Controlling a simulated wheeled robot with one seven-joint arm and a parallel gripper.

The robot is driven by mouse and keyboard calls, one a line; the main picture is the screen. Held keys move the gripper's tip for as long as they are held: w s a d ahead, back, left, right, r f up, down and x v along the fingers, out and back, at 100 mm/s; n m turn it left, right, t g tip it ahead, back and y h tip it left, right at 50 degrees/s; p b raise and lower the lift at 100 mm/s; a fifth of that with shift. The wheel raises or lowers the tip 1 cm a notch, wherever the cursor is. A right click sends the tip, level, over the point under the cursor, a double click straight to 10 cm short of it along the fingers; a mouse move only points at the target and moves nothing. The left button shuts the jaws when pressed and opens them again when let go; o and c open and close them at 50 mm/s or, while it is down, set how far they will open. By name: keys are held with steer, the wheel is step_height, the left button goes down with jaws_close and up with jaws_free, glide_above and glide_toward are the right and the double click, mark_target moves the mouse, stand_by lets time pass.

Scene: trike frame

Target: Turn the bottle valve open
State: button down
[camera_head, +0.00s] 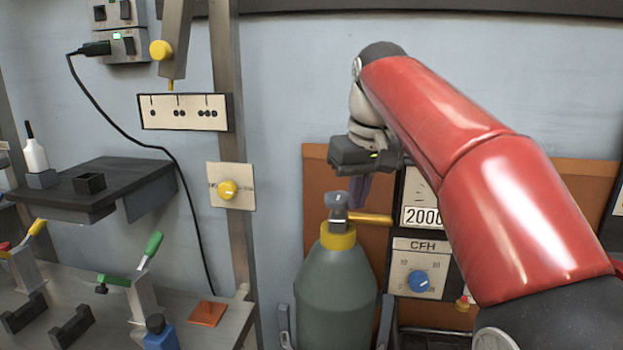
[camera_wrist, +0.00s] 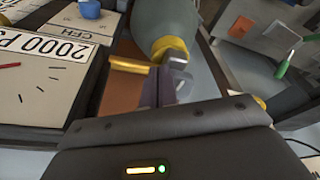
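The bottle (camera_head: 337,296) is a grey-green cylinder standing upright, with a yellow collar (camera_head: 338,238). On its top is a grey valve (camera_head: 336,203), with a brass outlet (camera_head: 370,218) pointing right. My gripper (camera_head: 358,190) points down just right of the valve and above the outlet. In the wrist view the valve (camera_wrist: 177,66) shows close to my gripper (camera_wrist: 158,88), beside the bottle's yellow collar (camera_wrist: 170,47). Nothing is seen held. The finger gap is not clear, and I cannot tell whether a finger touches the valve.
Right of the bottle is a panel with a gauge marked 2000 (camera_head: 424,215) and a CFH regulator with a blue knob (camera_head: 418,281). A dark shelf (camera_head: 100,190) and a bench with clamps are on the left. Open wall space lies left of the valve.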

steer(key=shift+s+d, duration=0.1)
steer(key=shift+d, duration=0.05)
steer(key=w+v, duration=0.1)
steer(key=v, duration=0.4)
steer(key=shift+r, duration=0.55)
steer(key=shift+s, duration=0.15)
